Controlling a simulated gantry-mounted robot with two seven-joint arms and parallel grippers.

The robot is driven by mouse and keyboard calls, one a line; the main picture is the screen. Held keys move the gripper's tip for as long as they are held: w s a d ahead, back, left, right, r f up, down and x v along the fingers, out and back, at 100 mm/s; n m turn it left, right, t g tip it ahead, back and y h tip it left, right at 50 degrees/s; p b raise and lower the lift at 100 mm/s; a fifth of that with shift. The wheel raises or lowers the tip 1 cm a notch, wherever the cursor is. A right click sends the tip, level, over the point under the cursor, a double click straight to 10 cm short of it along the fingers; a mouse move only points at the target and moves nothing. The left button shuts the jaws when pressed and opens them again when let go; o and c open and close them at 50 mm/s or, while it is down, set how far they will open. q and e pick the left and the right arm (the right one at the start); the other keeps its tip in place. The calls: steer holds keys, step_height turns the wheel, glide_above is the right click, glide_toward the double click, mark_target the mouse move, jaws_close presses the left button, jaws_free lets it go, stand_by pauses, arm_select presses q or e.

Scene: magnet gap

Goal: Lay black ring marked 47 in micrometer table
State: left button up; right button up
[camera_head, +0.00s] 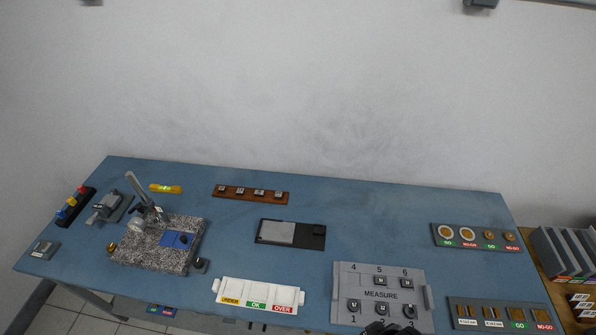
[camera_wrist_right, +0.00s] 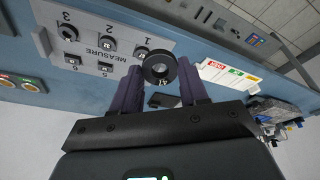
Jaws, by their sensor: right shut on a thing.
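My right gripper (camera_wrist_right: 158,78) is shut on a black ring (camera_wrist_right: 158,67), whose bore shows between the fingertips in the right wrist view; no number on it is legible. In the head view only a dark part of this gripper (camera_head: 380,328) shows at the bottom edge, in front of the grey MEASURE tray (camera_head: 345,283). The MEASURE tray also shows in the right wrist view (camera_wrist_right: 125,28). No table labelled micrometer is readable; a grey device on a dark base (camera_head: 107,207), possibly the micrometer, stands at the far left. My left gripper is not in view.
Black and metal pieces sit in several MEASURE slots; slot 4 looks bare. A white sorting tray (camera_head: 258,287), a dark plate with a grey pad (camera_head: 290,233) and a granite stand (camera_head: 150,252) lie leftward. Gauge boards (camera_head: 475,237) stand at right. The blue table's (camera_head: 370,215) middle is clear.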

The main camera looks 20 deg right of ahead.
steer(key=shift+s+f+b, duration=0.15)
steer(key=shift+f+b, duration=0.35)
steer(key=shift+f, duration=0.1)
steer(key=w+a+r+m, duration=0.1)
steer(key=w+r, duration=0.3)
steer(key=w, duration=0.9)
steer(key=w+a+r+m, duration=0.1)
steer(key=w+r, duration=0.2)
steer(key=w, duration=1)
steer(key=s+r+p, duration=0.9)
steer(key=r+p, duration=0.4)
steer(key=p, duration=0.3)
steer(key=shift+d+r, duration=0.15)
steer(key=shift+r, duration=0.05)
